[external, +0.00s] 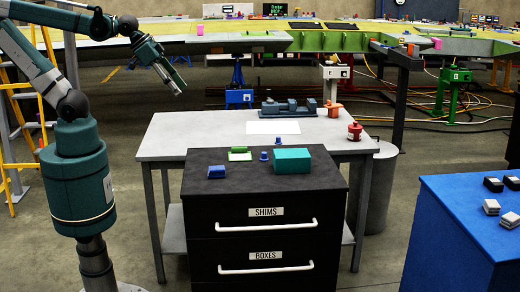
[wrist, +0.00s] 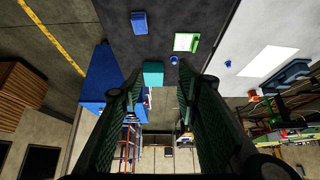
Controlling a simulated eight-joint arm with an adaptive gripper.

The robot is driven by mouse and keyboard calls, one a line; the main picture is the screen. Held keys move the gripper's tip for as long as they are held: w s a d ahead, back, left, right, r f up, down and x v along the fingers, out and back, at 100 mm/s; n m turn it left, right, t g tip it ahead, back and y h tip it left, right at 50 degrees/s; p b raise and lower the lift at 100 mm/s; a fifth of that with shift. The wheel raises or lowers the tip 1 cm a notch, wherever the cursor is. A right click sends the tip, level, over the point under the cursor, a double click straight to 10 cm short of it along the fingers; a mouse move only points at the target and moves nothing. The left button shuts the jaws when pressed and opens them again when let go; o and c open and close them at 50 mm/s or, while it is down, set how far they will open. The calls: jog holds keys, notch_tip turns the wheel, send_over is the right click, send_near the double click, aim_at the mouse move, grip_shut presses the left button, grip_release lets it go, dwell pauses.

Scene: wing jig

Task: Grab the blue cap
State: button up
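A small blue cap (external: 264,156) stands on the black drawer cabinet's top, between a green-framed item and a teal box. It also shows in the wrist view (wrist: 174,60), just beyond the fingertips in the picture. A second, similar blue cap (external: 277,141) stands on the grey table behind the cabinet; the wrist view shows it too (wrist: 228,64). My gripper (external: 178,83) is raised in the air, up and left of both caps and well apart from them. In the wrist view my gripper (wrist: 159,78) has its two fingers spread wide, with nothing held between them.
The black cabinet (external: 204,192) also carries a blue block (external: 216,171), the green-framed item (external: 240,154) and the teal box (external: 291,160). The grey table (external: 168,146) holds a white sheet (external: 273,127), a blue vise-like tool (external: 290,108) and a red canister (external: 354,132).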

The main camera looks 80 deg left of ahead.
jog(key=w+a+r+m+g, duration=0.1)
jog(key=w+a+r, duration=0.25)
jog(key=w, duration=0.45)
jog(key=m+g+b, duration=0.1)
jog(key=m+g, duration=0.4)
send_over(278, 140)
notch_tip(278, 140, down, 31)
jog(key=shift+s+a+f+m+h, duration=0.15)
jog(key=shift+s+a+f+h, duration=0.05)
jog(key=shift+a+f, duration=0.2)
jog(key=shift+s+a+f+m+h, duration=0.15)
jog(key=shift+a+f+h, duration=0.1)
jog(key=shift+a, duration=0.1)
jog(key=shift+f, duration=0.1)
jog(key=shift+w+d+f, duration=0.1)
jog(key=shift+w+f, duration=0.05)
jog(key=shift+f, duration=1.05)
jog(key=shift+f, duration=0.1)
